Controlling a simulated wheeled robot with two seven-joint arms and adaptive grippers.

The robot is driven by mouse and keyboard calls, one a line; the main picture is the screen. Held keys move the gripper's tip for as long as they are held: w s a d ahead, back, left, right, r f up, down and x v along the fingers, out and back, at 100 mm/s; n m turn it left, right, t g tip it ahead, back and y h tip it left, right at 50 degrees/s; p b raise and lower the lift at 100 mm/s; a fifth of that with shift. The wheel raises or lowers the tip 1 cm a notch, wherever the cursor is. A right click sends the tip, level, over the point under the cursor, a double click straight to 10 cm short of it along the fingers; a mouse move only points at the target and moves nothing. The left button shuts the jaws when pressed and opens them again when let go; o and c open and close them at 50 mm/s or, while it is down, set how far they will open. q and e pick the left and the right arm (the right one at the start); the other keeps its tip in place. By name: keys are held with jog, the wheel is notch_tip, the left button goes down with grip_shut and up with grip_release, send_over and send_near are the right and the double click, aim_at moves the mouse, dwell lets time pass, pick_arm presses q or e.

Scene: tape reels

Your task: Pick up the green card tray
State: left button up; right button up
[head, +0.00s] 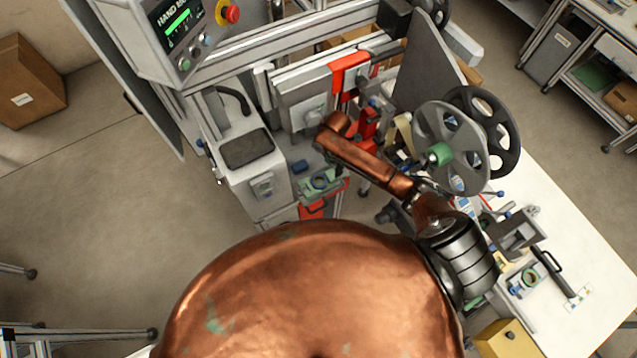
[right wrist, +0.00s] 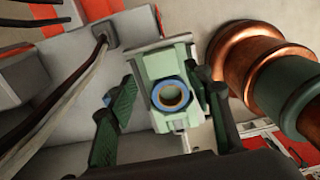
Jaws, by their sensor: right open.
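The green card tray (right wrist: 163,62) is a pale green piece with a blue-rimmed round part in its middle. It lies between the fingers of my right gripper (right wrist: 163,86) in the right wrist view. The fingers with dark green pads are open, one on each side, and a gap shows at the left finger; contact at the right cannot be told. In the head view a green piece with a round part (head: 320,183), seemingly the same tray, is low on the machine, below my copper arm. My left gripper is not in view.
The machine frame with red parts (head: 349,70) stands behind my arm. Grey reels (head: 450,140) are on the right. The floor at left is clear around a cardboard box (head: 28,85).

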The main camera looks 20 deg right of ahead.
aim_at(334, 172)
jog(key=f, duration=0.4)
jog(key=f+p, duration=0.1)
jog(key=f, duration=0.2)
jog(key=shift+d, duration=0.3)
jog(key=shift+s+r, duration=0.1)
jog(key=c, duration=1)
jog(key=shift+c, duration=0.2)
